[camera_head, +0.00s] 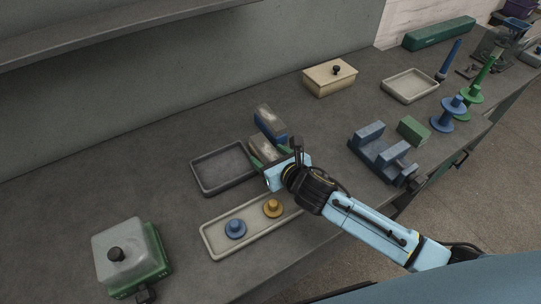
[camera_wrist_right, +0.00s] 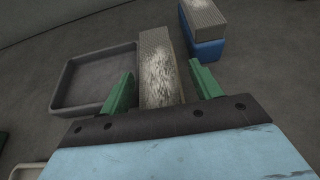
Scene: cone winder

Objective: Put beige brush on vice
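The beige brush (camera_wrist_right: 158,65), with worn, pale bristles, lies between the two green fingers of my right gripper (camera_wrist_right: 163,88) in the right wrist view. Small gaps show between the fingers and the brush, so the gripper looks open around it. In the head view the brush (camera_head: 268,152) is partly hidden by my right gripper (camera_head: 270,155). The blue vice (camera_head: 372,152), with two raised jaws, stands on the bench to the right of my right gripper. My left gripper is not in view.
A blue brush (camera_head: 271,127) lies just behind the beige one. A dark empty tray (camera_head: 196,180) is to the left. A pale tray (camera_head: 212,250) with a blue and a yellow knobbed piece lies in front. A green block (camera_head: 413,130) and spools stand by the vice.

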